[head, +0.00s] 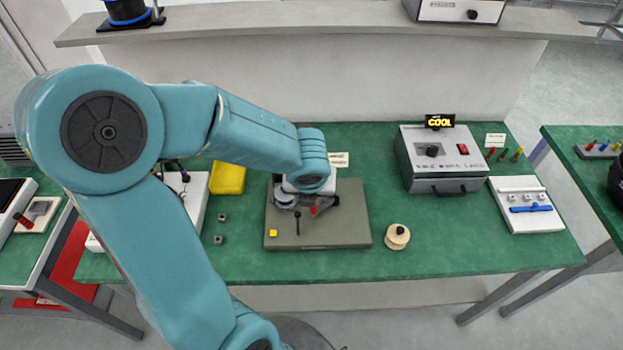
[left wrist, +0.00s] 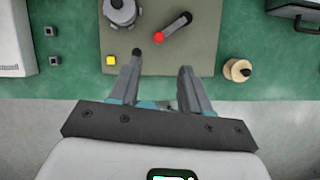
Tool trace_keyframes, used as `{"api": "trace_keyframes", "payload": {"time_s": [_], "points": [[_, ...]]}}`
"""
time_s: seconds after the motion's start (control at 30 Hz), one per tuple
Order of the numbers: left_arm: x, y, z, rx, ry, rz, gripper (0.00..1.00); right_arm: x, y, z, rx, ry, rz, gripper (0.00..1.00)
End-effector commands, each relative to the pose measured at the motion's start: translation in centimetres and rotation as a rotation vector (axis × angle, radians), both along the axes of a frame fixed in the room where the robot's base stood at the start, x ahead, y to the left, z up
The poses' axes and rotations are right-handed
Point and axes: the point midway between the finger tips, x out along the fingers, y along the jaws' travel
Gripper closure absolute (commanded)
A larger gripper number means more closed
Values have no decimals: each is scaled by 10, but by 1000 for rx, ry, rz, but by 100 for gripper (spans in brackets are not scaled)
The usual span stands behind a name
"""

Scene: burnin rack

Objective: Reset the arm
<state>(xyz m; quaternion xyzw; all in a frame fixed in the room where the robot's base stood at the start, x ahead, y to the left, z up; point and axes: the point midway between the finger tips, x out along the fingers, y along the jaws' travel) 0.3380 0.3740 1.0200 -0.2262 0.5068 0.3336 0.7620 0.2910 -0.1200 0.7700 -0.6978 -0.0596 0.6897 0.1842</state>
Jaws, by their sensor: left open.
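My left arm reaches in from the left in the head view, ending over a grey-olive board (head: 345,228) on the green table. My left gripper (left wrist: 160,72) is open in the left wrist view, with nothing seen between its fingers, over the board's near edge. The board also shows in the left wrist view (left wrist: 205,45). It carries a grey knob (left wrist: 121,12), a red lever with a black end (left wrist: 172,28), a black-tipped rod (left wrist: 136,51) and a yellow block (left wrist: 111,60). The rod's tip appears beside the left finger; contact cannot be told. My right gripper is not in view.
A wooden spool (head: 397,237) stands right of the board. A grey box labelled COOL (head: 440,160) and a white panel with a blue bar (head: 533,205) are further right. A yellow box (head: 228,178) and two small dark cubes (head: 219,239) lie left. A shelf (head: 300,20) runs behind.

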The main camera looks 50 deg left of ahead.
Motion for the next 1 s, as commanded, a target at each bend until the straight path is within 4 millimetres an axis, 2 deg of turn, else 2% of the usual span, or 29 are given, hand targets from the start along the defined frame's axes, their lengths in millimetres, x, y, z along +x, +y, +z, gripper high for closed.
{"api": "trace_keyframes", "payload": {"time_s": [0.03,0.2,0.77,0.87,0.97,1.0], "points": [[-1,-2,9,1,-3,-2,53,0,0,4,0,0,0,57],[-5,-6,18,0,0,-1,53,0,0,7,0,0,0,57],[-5,-6,17,-3,0,1,53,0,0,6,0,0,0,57],[-1,-19,4,-68,-3,53,53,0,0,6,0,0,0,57],[7,-56,-33,-254,-1,233,53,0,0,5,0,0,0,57],[10,-79,-53,-357,9,355,53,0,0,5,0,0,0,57]]}}
